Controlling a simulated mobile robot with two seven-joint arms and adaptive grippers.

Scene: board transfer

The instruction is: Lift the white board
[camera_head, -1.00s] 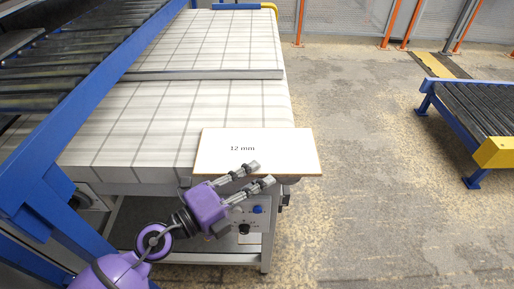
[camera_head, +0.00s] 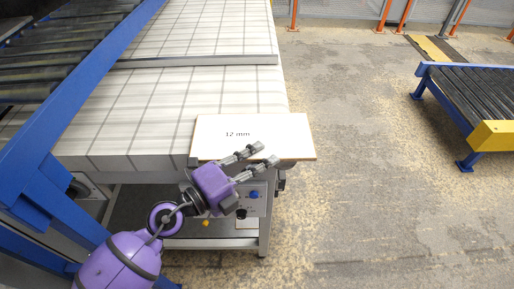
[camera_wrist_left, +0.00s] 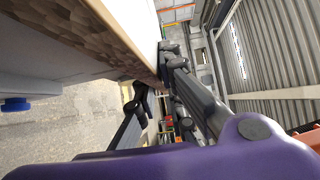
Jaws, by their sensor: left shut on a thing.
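The white board (camera_head: 285,130), marked "12 mm" with a thin brown edge, lies at the near right corner of the white conveyor belt (camera_head: 140,120) in the head view. Its right end sticks out past the belt's side. My left gripper (camera_head: 265,154) is shut on the board's near edge, one finger over the top face and the other at the edge. In the left wrist view, the board's white face and brown edge (camera_wrist_left: 141,28) run close to the gripper's fingers (camera_wrist_left: 154,86). My right gripper is not in view.
A blue-framed roller conveyor (camera_head: 85,80) stands along the left. A metal bar (camera_head: 200,61) crosses the belt behind the board. Another roller conveyor with a yellow end (camera_head: 495,136) stands at the right. The floor (camera_head: 370,140) between is clear.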

